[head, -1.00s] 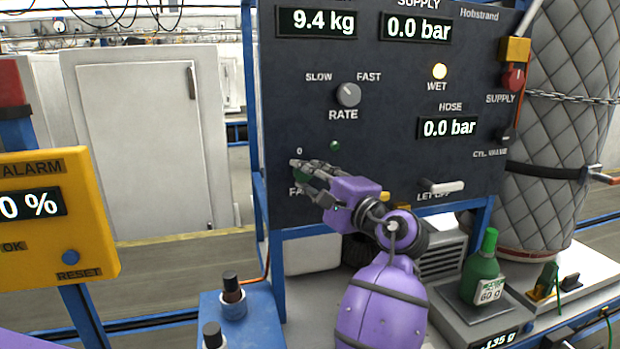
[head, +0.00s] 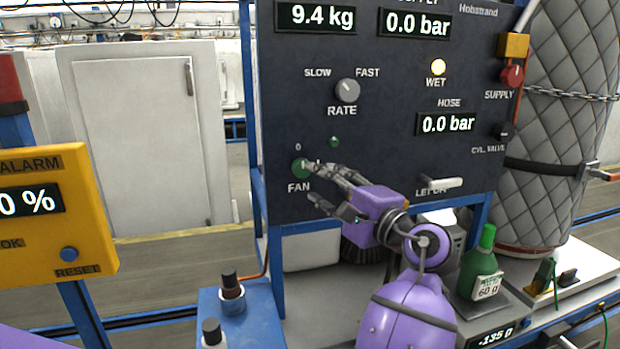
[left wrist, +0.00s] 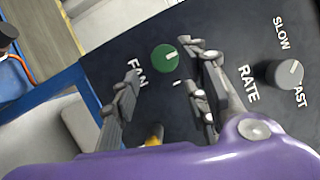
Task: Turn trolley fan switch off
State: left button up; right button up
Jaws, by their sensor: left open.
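The fan switch is a round green knob (head: 301,168) at the lower left of the dark panel, between the "0" mark above and the FAN label below. In the left wrist view the open fingers (left wrist: 165,70) lie on either side of the knob in the picture. Contact cannot be told. My right gripper is not in view.
The grey RATE knob (head: 347,90) is above right, with a small green lamp (head: 334,141) below it. A pale lever (head: 440,184) is right of my gripper. A green bottle (head: 484,262) stands on a scale below. A yellow alarm box (head: 60,215) is at left.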

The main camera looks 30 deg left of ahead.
pick_arm(q)
jog(key=v, duration=0.6)
jog(key=shift+d, duration=0.2)
jog(key=shift+s+f, duration=0.1)
jog(key=shift+f, duration=0.05)
